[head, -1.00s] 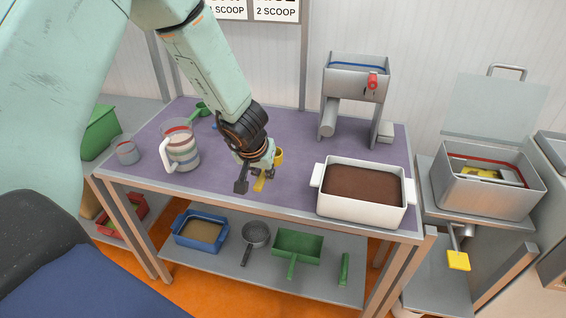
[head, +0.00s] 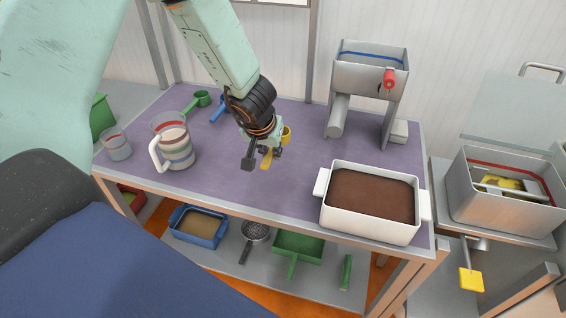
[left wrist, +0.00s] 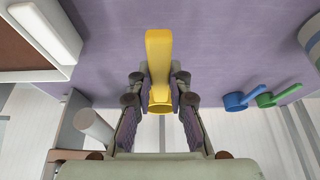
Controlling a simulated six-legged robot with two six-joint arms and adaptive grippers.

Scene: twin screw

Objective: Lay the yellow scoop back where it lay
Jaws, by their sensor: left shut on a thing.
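The yellow scoop (head: 267,160) is held in my left gripper (head: 262,158), over the middle of the purple bench top (head: 225,175). In the head view its cup shows behind the fingers and its handle hangs toward the front edge. In the left wrist view the yellow scoop (left wrist: 158,60) sits between the two fingers of the left gripper (left wrist: 159,82), which are shut on it. Whether the scoop touches the bench is hard to tell. A blue scoop (head: 218,108) and a green scoop (head: 198,100) lie at the back left. My right gripper is not in view.
A striped jug (head: 176,150) and a small cup (head: 117,146) stand at the left. A white tub (head: 368,228) of brown material stands at the front right, with a grey dispenser (head: 369,75) behind it. The bench between jug and tub is mostly clear.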

